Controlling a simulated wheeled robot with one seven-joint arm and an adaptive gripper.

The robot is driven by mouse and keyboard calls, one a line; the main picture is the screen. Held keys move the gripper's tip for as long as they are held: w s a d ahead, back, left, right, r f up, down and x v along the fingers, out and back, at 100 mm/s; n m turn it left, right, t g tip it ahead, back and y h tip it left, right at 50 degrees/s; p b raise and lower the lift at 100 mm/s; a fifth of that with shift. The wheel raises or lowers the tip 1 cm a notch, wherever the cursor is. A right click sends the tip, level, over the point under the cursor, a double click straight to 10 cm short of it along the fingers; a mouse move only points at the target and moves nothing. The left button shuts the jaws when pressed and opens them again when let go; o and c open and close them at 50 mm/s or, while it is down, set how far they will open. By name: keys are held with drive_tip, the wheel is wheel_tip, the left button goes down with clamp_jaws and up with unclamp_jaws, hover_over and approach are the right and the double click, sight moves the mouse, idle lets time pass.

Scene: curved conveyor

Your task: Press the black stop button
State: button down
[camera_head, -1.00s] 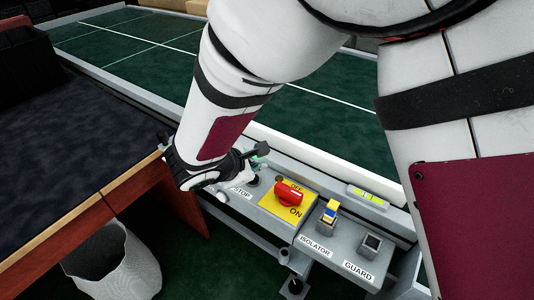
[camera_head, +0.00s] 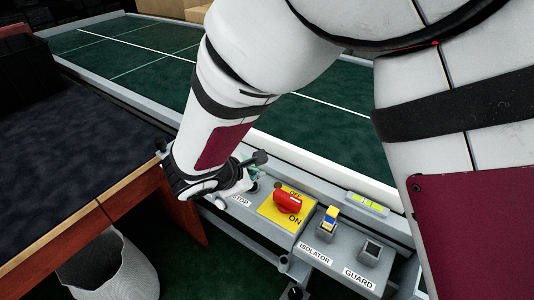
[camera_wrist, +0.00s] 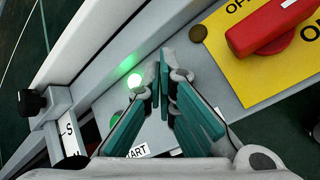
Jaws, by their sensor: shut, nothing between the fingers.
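A black knob (camera_wrist: 31,102) shows at the left of the wrist view, beside a white label (camera_wrist: 70,137) with a readable S. A label ending in ART (camera_wrist: 138,152) is partly hidden by the fingers.
A red rotary switch (camera_head: 288,204) on a yellow plate sits right of the gripper. The isolator (camera_head: 328,219) and guard (camera_head: 371,251) controls are farther right. The green conveyor (camera_head: 320,135) lies behind its rail. A dark-topped table (camera_head: 70,150) and white bin (camera_head: 115,265) are left.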

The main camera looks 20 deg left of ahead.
drive_tip(key=shift+f, duration=0.15)
idle(0.5)
drive_tip(key=shift+f+b, duration=0.3)
drive_tip(key=shift+b, duration=0.3)
drive_tip(key=shift+f+b, duration=0.45)
drive_tip(key=shift+b, duration=0.1)
idle(0.5)
drive_tip(key=shift+r, duration=0.1)
drive_tip(key=shift+r+p, duration=0.5)
drive_tip(key=shift+r, duration=0.3)
drive_tip(key=shift+r+p, duration=1.65)
drive_tip(key=shift+r, duration=0.9)
